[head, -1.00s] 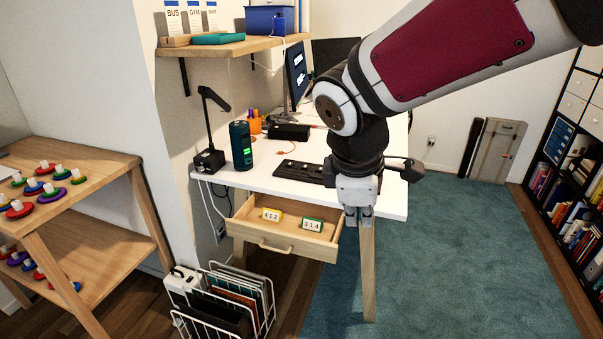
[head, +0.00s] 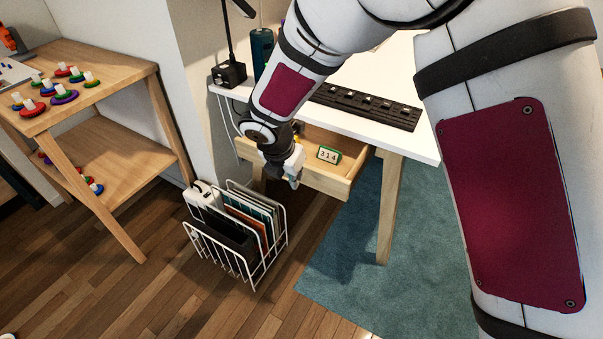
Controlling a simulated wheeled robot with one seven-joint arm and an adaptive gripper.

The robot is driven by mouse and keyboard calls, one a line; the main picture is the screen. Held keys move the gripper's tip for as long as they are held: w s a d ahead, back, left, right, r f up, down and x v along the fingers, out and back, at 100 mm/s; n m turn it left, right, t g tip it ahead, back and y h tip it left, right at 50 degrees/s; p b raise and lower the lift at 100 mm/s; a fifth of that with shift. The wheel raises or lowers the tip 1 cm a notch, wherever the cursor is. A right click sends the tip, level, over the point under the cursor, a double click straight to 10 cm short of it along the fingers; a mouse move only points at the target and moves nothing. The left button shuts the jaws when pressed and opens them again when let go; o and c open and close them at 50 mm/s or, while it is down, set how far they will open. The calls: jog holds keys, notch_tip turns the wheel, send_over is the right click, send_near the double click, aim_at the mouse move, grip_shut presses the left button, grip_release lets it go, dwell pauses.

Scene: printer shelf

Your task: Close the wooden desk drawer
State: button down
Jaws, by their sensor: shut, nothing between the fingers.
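The wooden desk drawer (head: 336,185) stands open under the white desk top (head: 400,85). A small green-edged block marked 314 (head: 329,155) is inside it. My gripper (head: 294,182) is shut and empty, pointing down at the drawer's front left part. It covers the handle and the left part of the drawer front. I cannot tell whether the fingers touch the drawer. A yellow bit of the second block shows beside my wrist; the rest is hidden.
A white wire rack (head: 262,262) with folders stands on the floor just left of and below my gripper. A wooden shelf (head: 120,75) with coloured rings is at the left. A desk leg (head: 390,210) stands right of the drawer. The wooden floor in front is clear.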

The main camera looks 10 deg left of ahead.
aim_at(308, 180)
jog(key=shift+w+d+f+b, duration=0.25)
jog(key=shift+w+d+f, duration=0.15)
jog(key=shift+w+f, duration=0.8)
jog(key=shift+w+d+f+b, duration=0.25)
jog(key=shift+w+d+f, duration=0.15)
jog(key=shift+w+f, duration=0.8)
jog(key=shift+w+d+f+b, duration=0.25)
jog(key=shift+w+d+f, duration=0.15)
jog(key=shift+w+f, duration=0.75)
jog(key=shift+s+f, duration=0.2)
jog(key=shift+s, duration=0.05)
